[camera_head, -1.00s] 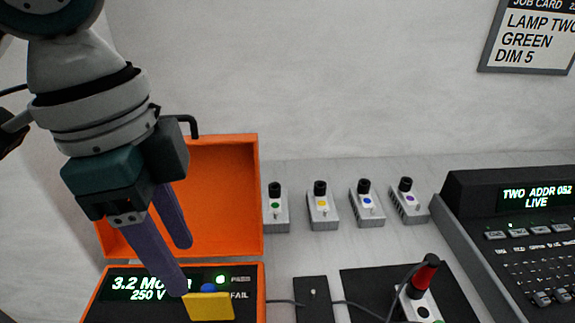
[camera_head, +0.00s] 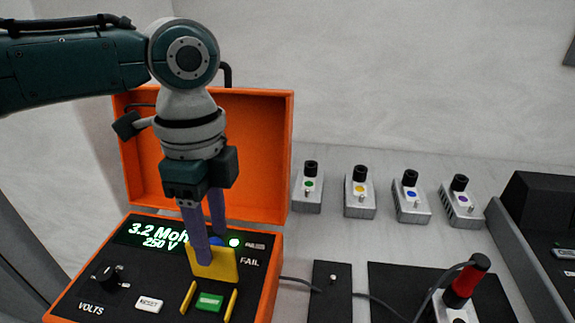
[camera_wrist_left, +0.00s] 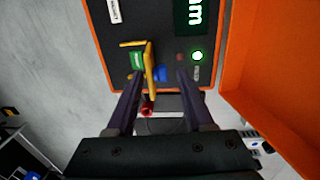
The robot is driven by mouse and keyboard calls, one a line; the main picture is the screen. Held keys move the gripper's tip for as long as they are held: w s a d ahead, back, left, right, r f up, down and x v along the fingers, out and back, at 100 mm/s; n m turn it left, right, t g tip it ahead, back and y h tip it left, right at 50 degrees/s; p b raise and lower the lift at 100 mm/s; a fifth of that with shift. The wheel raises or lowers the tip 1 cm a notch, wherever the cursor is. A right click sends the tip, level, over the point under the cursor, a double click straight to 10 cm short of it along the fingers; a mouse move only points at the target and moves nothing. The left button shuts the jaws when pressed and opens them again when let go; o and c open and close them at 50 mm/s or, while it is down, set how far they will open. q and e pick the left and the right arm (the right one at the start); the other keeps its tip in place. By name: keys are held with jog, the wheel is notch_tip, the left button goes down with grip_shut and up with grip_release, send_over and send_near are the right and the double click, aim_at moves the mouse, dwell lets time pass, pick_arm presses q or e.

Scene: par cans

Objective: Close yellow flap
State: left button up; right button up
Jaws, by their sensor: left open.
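The yellow flap (camera_head: 222,266) stands raised on the panel of the orange tester case, behind a green button (camera_head: 209,302) with yellow side guards. In the left wrist view the flap (camera_wrist_left: 150,62) shows nearly edge-on beside the green button (camera_wrist_left: 138,60). My left gripper (camera_head: 210,248) is open, pointing down at the flap; one purple finger overlaps the flap's left part in the head view. In the left wrist view the flap lies between the fingers' lines, nearer the left finger; contact cannot be told. A blue button (camera_wrist_left: 160,74) is partly hidden behind the flap. My right gripper is not in view.
The orange lid (camera_head: 262,150) stands open behind my left gripper. A black knob (camera_head: 108,274) and white button (camera_head: 149,304) sit left of the flap. Several small metal boxes (camera_head: 360,203) and a red-capped connector (camera_head: 468,279) stand to the right.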

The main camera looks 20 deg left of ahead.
pick_arm(q)
jog(key=shift+f, duration=0.15)
jog(key=shift+c, duration=0.4)
grip_shut()
